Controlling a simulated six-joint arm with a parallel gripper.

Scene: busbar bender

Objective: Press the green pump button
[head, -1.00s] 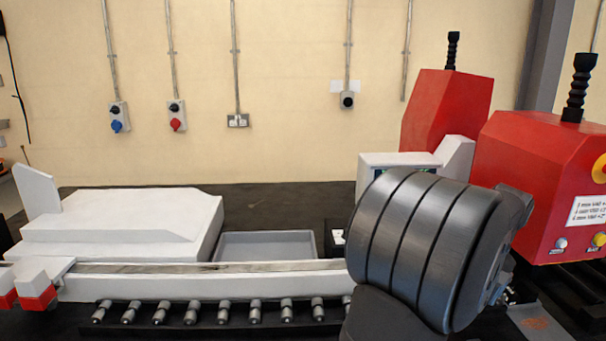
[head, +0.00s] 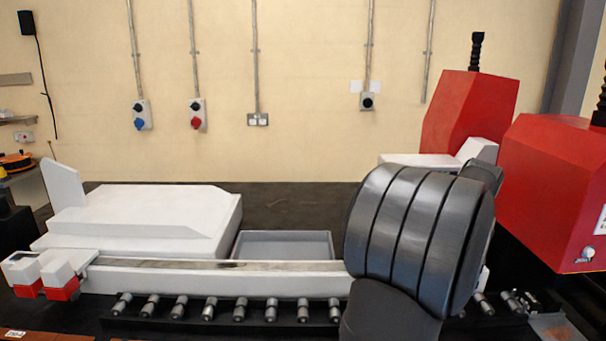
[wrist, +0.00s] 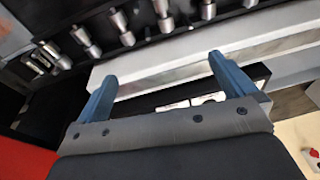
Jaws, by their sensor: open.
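No green button shows in either view. The nearer red machine housing (head: 555,185) stands at the right edge of the head view, with a small pale round button (head: 588,254) low on its face and part of a white label at the picture's edge. My gripper (wrist: 162,72) is open and empty in the wrist view, its two blue fingers wide apart over a white bar (wrist: 150,72). In the head view my dark arm covers the middle right and hides my fingers. I cannot tell the distance from my gripper to the housing.
A second red housing (head: 465,120) stands behind. A white rail (head: 210,280) runs left behind a row of metal rollers (head: 240,309). A grey tray (head: 283,244) and a white block (head: 140,215) lie beyond. A red surface (wrist: 22,160) fills the wrist view's lower left corner.

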